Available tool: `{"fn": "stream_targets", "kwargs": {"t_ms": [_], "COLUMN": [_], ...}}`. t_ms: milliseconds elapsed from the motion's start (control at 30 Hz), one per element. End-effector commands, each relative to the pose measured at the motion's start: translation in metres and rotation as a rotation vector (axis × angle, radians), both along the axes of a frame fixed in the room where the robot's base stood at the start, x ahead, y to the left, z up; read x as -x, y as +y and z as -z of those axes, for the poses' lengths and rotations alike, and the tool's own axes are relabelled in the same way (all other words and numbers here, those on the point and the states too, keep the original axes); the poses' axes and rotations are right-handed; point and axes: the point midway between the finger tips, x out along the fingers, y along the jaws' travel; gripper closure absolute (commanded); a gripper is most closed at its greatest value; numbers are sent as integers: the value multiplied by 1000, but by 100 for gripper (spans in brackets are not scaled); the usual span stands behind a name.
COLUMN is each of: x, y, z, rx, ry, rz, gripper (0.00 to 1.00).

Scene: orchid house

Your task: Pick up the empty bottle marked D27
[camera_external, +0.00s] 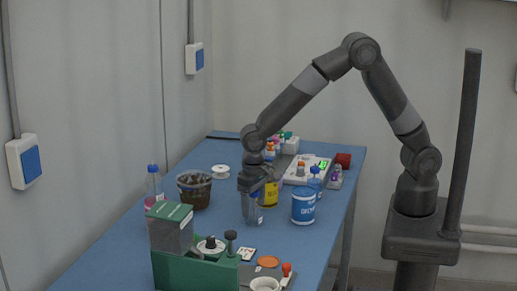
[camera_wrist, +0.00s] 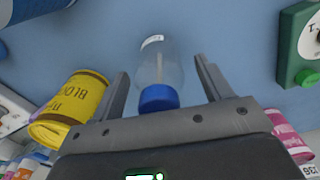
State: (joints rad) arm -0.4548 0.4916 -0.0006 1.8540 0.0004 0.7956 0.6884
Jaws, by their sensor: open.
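A clear, empty-looking bottle (camera_wrist: 165,65) with a blue cap stands between my fingers in the wrist view. A small white label shows near its far end; I cannot read a D27 mark. My gripper (camera_wrist: 161,70) is open, one finger on each side of the bottle, with gaps visible. In the external view my gripper (camera_external: 252,205) points down over the blue table and mostly hides the bottle. Two other blue-capped bottles stand there: one with pink liquid (camera_external: 154,190) at left, one bluish (camera_external: 315,182) at right.
A yellow labelled container (camera_wrist: 75,105) is close left of my gripper in the wrist view. A blue and white tub (camera_external: 303,207) stands right of it in the external view. A dark pot (camera_external: 194,190) and a green device (camera_external: 190,272) stand to the left and in front.

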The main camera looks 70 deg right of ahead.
Motion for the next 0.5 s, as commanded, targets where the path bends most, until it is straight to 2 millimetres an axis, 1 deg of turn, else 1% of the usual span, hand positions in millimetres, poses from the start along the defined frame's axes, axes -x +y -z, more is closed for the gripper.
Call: {"fn": "stream_targets", "kwargs": {"t_ms": [67, 500], "x": [0, 0], "y": [0, 0], "z": [0, 0], "rx": [0, 0], "ry": [0, 0], "rz": [0, 0], "gripper": [28, 63]}}
